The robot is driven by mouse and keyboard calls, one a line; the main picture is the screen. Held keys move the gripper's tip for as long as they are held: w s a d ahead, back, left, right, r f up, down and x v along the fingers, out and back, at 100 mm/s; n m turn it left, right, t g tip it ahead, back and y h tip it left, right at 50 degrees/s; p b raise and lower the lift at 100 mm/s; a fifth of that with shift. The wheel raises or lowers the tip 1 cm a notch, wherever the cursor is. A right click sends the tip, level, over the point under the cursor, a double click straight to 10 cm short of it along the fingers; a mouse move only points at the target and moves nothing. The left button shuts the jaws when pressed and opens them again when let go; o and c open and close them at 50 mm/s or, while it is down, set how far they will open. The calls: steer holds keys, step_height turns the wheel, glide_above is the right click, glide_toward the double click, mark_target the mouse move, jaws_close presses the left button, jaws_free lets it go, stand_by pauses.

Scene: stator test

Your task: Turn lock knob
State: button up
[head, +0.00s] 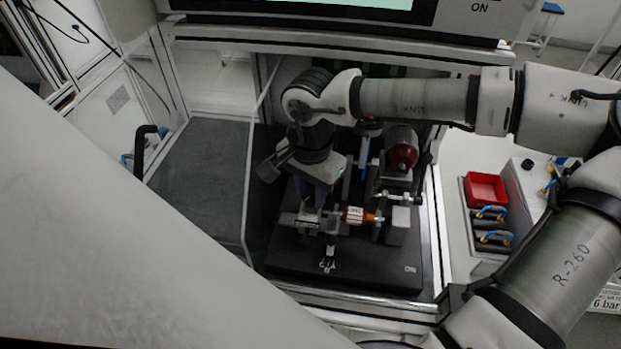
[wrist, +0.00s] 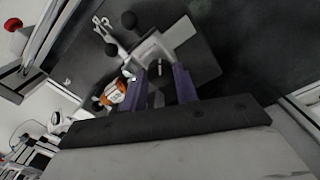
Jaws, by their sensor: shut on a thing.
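The test fixture (head: 345,268) is a dark base plate with metal brackets inside the bench, and it carries an orange-and-white stator (head: 358,215). The stator also shows in the wrist view (wrist: 113,93), just left of my fingers. My gripper (head: 320,200) points down at the left part of the fixture, beside the stator. Its two purple fingers (wrist: 157,72) stand a little apart, shut on a small part among grey brackets. This part sits where the lock knob would be, but the fingers largely hide it. Black ball knobs (wrist: 128,19) show beyond the fingertips.
A dark red cylinder (head: 402,150) stands at the back right of the fixture, close to my arm. The bench frame (head: 205,180) encloses the work area. A dark grey floor panel (head: 200,185) left of the fixture is clear. A red bin (head: 485,188) lies outside, right.

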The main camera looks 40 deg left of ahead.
steer(key=n+b, duration=0.2)
steer(key=n, duration=0.1)
steer(key=shift+f, duration=0.15)
steer(key=n+b, duration=0.3)
steer(key=n, duration=0.1)
steer(key=shift+n, duration=0.4)
steer(key=n+b, duration=0.2)
steer(key=n, duration=0.2)
steer(key=shift+b, duration=0.35)
steer(key=shift+w+r+n+b, duration=0.15)
steer(key=shift+n+b, duration=0.65)
steer(key=shift+n, duration=1.1)
steer(key=shift+r, duration=0.15)
steer(key=o, duration=1)
steer(key=shift+c, duration=0.2)
step_height(320, 180, up, 14)
steer(key=shift+b, duration=0.45)
